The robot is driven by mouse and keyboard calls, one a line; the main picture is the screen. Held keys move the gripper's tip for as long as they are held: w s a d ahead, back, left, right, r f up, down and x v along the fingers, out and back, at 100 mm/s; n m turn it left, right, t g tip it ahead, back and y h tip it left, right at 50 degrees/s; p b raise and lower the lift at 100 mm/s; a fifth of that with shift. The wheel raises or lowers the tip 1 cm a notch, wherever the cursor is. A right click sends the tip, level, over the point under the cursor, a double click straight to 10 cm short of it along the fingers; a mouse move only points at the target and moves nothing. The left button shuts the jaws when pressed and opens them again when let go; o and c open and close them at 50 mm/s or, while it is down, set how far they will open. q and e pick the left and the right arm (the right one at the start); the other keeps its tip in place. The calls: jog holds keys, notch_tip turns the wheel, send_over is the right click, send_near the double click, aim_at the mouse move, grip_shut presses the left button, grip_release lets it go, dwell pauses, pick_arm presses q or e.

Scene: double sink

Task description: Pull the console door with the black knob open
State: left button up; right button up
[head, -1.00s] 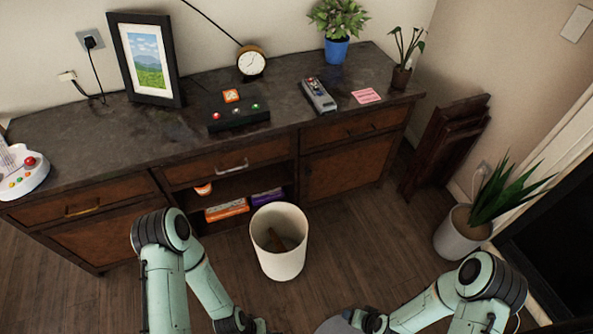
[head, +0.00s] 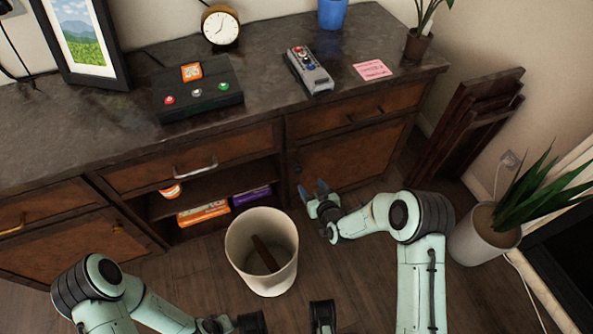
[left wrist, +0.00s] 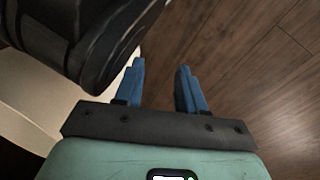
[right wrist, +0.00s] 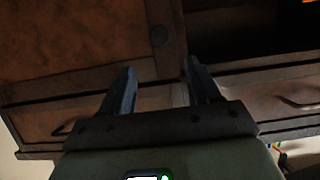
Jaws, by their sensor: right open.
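The console's right-hand door (head: 345,158) is a brown panel and looks closed. Its small dark knob (head: 298,168) is near the door's left edge, and the knob also shows in the right wrist view (right wrist: 160,36), just beyond the fingertips. My right gripper (head: 313,189) is open and empty in front of the door, slightly right of and below the knob, apart from it. In the right wrist view its blue fingers (right wrist: 158,75) are spread. My left gripper (left wrist: 160,75) is open and empty over the wooden floor; the head view shows that arm low at the left.
A white bin (head: 262,255) stands on the floor left of my right gripper. The open shelf (head: 218,205) holds orange and purple boxes. A drawer (head: 350,112) sits above the door. Folded wooden furniture (head: 468,125) and a potted plant (head: 490,225) stand at the right.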

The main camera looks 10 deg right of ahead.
aim_at(299, 171)
jog(key=b+x, duration=0.3)
jog(key=x, duration=0.7)
jog(key=shift+f, duration=0.15)
pick_arm(q)
jog(key=s+f+g, duration=0.2)
jog(key=s+f, duration=0.2)
jog(key=s, duration=0.4)
jog(key=shift+a+f+n+g+b, duration=0.3)
jog(key=shift+a+f+g+b, duration=0.05)
jog(key=shift+a+f+g, duration=0.1)
pick_arm(e)
jog(key=shift+w+a+f, duration=0.15)
jog(key=shift+w+f, duration=0.05)
jog(key=shift+w, duration=0.4)
pick_arm(q)
jog(key=shift+w, duration=0.1)
